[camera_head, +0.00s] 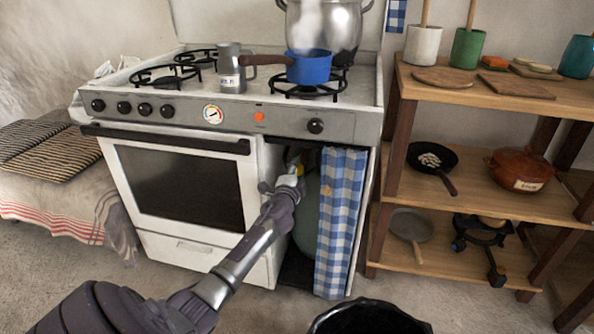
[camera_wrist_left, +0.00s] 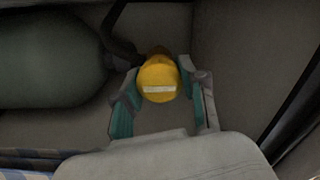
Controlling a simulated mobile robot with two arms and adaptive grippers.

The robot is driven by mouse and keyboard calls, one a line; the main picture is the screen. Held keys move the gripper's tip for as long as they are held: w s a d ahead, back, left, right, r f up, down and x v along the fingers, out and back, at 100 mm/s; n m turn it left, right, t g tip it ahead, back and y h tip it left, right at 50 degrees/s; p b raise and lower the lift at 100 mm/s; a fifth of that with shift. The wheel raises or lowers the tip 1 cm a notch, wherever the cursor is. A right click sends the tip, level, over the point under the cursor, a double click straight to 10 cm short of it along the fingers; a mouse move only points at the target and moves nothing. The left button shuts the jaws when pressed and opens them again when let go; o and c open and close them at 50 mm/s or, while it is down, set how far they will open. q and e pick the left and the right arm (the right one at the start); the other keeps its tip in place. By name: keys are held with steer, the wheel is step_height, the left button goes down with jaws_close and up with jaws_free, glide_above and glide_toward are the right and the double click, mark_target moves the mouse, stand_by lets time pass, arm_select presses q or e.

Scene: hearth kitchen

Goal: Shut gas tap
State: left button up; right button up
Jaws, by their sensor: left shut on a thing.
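The gas tap's yellow knob (camera_wrist_left: 158,78) has a pale stripe across its face, which lies level in the left wrist view. A bit of yellow of the tap (camera_head: 299,169) shows in the head view, inside the open cupboard bay right of the oven. My left gripper (camera_head: 292,180) reaches into this bay. In the left wrist view my left gripper (camera_wrist_left: 160,90) has one finger on each side of the knob and is shut on it. A dark grey-green gas bottle (camera_wrist_left: 50,60) lies left of the knob there. My right gripper is out of view.
A blue checked curtain (camera_head: 340,220) hangs at the bay's right side. The stove (camera_head: 215,118) carries a blue saucepan (camera_head: 310,67), a steaming steel pot (camera_head: 345,30) and a grey mug (camera_head: 231,70). Wooden shelves (camera_head: 460,95) stand at right. A dark rounded object (camera_head: 370,318) is at the bottom.

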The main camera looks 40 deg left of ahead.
arm_select(q)
steer(key=o, duration=1.1)
steer(key=shift+o, duration=0.2)
steer(key=v, duration=1.2)
